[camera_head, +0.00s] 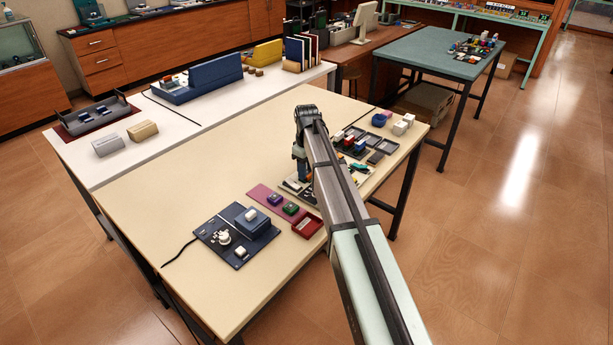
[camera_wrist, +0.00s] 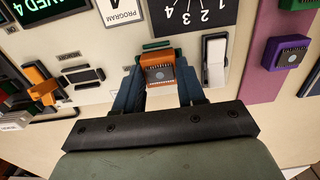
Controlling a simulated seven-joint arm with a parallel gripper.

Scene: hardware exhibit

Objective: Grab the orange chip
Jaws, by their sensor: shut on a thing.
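The orange chip (camera_wrist: 160,75) has a dark square face and sits between the two fingers of my gripper (camera_wrist: 158,88) in the wrist view. My gripper is shut on it, with a dark blue finger on each side. In the head view my gripper (camera_head: 301,176) points down over the boards on the beige table, and the chip there is mostly hidden by the arm. I cannot tell whether the chip touches the surface below.
A purple chip (camera_wrist: 286,52) and a green chip (camera_head: 290,209) lie on a magenta strip (camera_head: 262,194). A white switch (camera_wrist: 215,60) stands close beside the gripper. A dark blue device (camera_head: 236,233) and a red tray (camera_head: 307,225) are nearby. The table's left part (camera_head: 170,195) is clear.

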